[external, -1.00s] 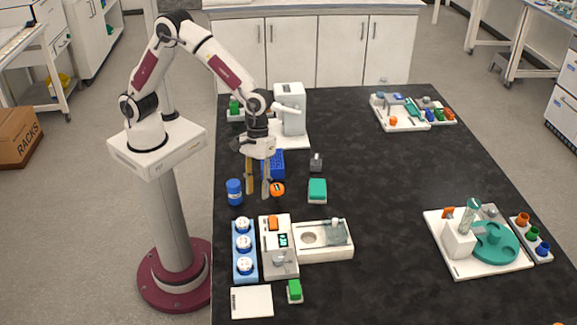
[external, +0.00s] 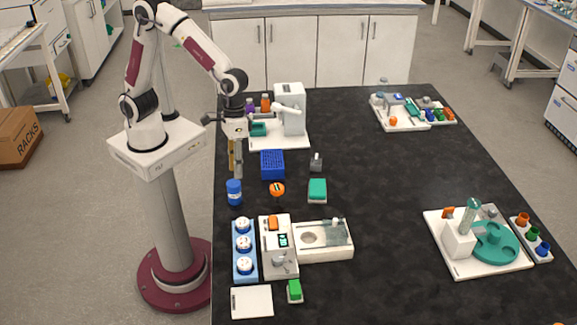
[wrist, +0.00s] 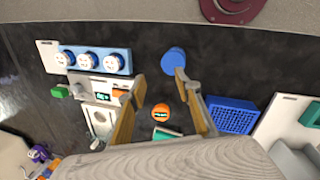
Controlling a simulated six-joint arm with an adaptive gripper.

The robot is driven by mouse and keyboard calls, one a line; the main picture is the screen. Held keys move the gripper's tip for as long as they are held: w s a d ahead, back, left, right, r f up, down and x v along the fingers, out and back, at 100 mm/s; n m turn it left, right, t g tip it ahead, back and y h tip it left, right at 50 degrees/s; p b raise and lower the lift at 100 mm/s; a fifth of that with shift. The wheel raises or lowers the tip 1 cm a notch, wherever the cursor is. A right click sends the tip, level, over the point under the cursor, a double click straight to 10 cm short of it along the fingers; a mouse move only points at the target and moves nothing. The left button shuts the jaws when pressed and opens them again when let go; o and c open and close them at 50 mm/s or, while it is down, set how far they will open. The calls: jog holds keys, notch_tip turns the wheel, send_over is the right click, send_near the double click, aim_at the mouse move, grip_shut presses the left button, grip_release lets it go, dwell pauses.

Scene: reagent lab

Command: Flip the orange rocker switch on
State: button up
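The orange rocker switch (external: 273,222) appears as a small orange block on the top left of a white instrument (external: 277,262) with a small lit display. I cannot tell its on or off position. In the wrist view the white instrument (wrist: 83,81) is at the left, and its orange part is partly behind a finger. My gripper (external: 236,172) is in the air near the table's left edge, behind and left of the switch and apart from it. In the wrist view my gripper (wrist: 160,82) has its two tan fingers spread with nothing between them.
A blue rack of white-capped containers (external: 234,264) stands left of the instrument, a white tray unit (external: 342,254) right of it. A blue cylinder (external: 234,192), round orange item (external: 277,189), teal block (external: 317,190) and blue rack (external: 272,164) stand behind. The table's middle is clear.

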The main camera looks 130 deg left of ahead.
jog(key=s+r+m+y, duration=0.1)
jog(key=s+r+m, duration=0.4)
jog(key=s, duration=0.4)
jog(key=shift+s+d+r+m, duration=0.2)
jog(key=shift+d+r+m, duration=0.1)
jog(key=shift+m, duration=0.2)
dwell(0.7)
jog(key=s+d+r+m+t+y, duration=0.1)
jog(key=s+r+m+t, duration=0.3)
jog(key=s+r, duration=0.4)
jog(key=shift+s+d+m, duration=0.2)
jog(key=shift+s+m, duration=0.7)
jog(key=shift+s, duration=2.9)
jog(key=shift+c, duration=0.3)
